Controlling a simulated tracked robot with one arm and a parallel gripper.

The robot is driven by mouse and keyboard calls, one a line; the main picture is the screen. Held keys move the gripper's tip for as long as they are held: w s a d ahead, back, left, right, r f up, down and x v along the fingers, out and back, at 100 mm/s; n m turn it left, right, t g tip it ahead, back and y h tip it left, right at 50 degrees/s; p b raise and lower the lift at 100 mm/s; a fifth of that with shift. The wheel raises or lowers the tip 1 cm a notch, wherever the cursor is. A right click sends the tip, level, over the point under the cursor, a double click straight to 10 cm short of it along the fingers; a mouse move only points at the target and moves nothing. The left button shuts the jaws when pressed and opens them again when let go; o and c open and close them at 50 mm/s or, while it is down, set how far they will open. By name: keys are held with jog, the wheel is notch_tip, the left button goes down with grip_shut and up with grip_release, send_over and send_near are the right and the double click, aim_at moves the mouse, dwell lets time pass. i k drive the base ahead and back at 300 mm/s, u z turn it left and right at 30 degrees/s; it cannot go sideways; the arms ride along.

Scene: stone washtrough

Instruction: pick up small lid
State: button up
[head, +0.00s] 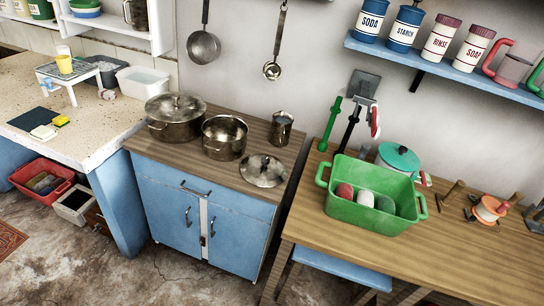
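A small round metal lid (263,171) with a knob on top lies flat on the wooden top of the blue cabinet (172,157), near its front right edge. An open metal pot (224,137) stands just to its left and behind it. A larger metal pot (176,126) farther left wears its own lid (175,107). My gripper is not in view, and nothing is seen touching the small lid.
A metal jug (282,128) stands behind the lid. To the right, a wooden table (450,245) holds a green basin (372,215) and a teal-lidded pot (399,157). Open floor (170,280) lies before the cabinet.

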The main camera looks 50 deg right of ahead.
aim_at(252, 169)
jog(key=z, duration=0.45)
jog(key=i, duration=1.15)
jog(key=z, duration=1.25)
jog(key=i, duration=0.85)
jog(key=z, duration=0.35)
jog(key=k, duration=0.8)
jog(key=z, duration=0.25)
jog(key=i, duration=0.8)
jog(key=u, duration=0.15)
